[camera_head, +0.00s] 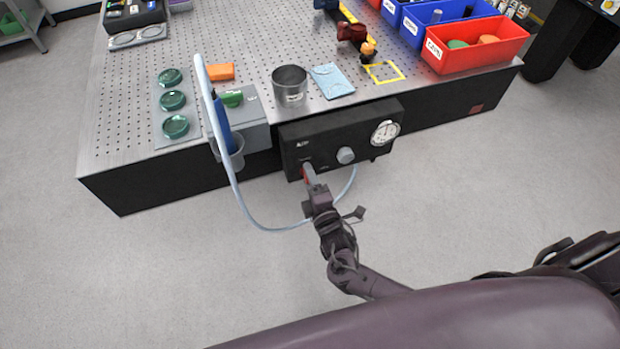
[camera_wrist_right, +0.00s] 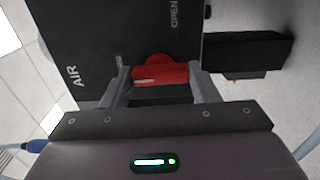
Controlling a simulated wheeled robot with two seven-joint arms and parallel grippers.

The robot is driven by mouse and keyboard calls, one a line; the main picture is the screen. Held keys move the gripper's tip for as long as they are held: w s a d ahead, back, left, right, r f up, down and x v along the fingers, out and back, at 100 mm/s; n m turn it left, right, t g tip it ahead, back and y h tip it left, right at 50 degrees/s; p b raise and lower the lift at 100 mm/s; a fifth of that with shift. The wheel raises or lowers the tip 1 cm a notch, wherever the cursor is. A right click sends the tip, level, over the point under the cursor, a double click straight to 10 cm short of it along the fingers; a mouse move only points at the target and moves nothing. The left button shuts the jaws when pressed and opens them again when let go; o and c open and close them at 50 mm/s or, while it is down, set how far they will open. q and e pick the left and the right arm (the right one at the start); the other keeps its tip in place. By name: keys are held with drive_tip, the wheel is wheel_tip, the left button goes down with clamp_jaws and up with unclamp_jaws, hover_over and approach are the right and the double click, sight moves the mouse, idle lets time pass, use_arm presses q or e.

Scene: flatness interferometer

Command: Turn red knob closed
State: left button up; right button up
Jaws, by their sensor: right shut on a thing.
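The red knob (camera_wrist_right: 160,74) sits on the front face of the black air panel (camera_head: 292,140). In the right wrist view it lies between the two fingers of my right gripper (camera_wrist_right: 160,82), which are shut on it from both sides. In the head view the right gripper (camera_head: 310,175) reaches the left part of the panel and hides most of the knob. The wrist view shows the words AIR and OPEN on the panel. My left gripper is not in view.
A grey knob (camera_head: 346,155) and a round gauge (camera_head: 385,132) are on the same panel, right of the gripper. A pale hose (camera_head: 236,190) loops below the panel. A metal cup (camera_head: 290,86) stands on the perforated table (camera_head: 240,45) above it. The floor in front is clear.

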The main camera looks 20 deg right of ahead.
drive_tip(key=o, duration=1)
drive_tip(key=s, duration=0.7)
drive_tip(key=shift+s+d, duration=0.15)
drive_tip(key=shift+s, duration=0.25)
drive_tip(key=s+d+f+m+g, duration=0.2)
drive_tip(key=s+f+m+g, duration=0.1)
drive_tip(key=f, duration=0.5)
drive_tip(key=s+d+f+m+g+h, duration=0.1)
drive_tip(key=s+d+f+m+g, duration=0.2)
drive_tip(key=f, duration=0.5)
drive_tip(key=s+d+f+m+g, duration=0.2)
drive_tip(key=s+f, duration=0.2)
drive_tip(key=f, duration=0.4)
drive_tip(key=s+f+m+g, duration=0.2)
drive_tip(key=s+f+g, duration=0.1)
drive_tip(key=s, duration=0.5)
drive_tip(key=s+f+m+g, duration=0.3)
drive_tip(key=s+f, duration=0.2)
drive_tip(key=s, duration=0.3)
drive_tip(key=s+f+m+g, duration=0.3)
drive_tip(key=s+f, duration=0.1)
drive_tip(key=s, duration=0.4)
drive_tip(key=shift+s+d+f, duration=0.15)
drive_tip(key=shift+d+f, duration=0.05)
drive_tip(key=shift+f, duration=0.2)
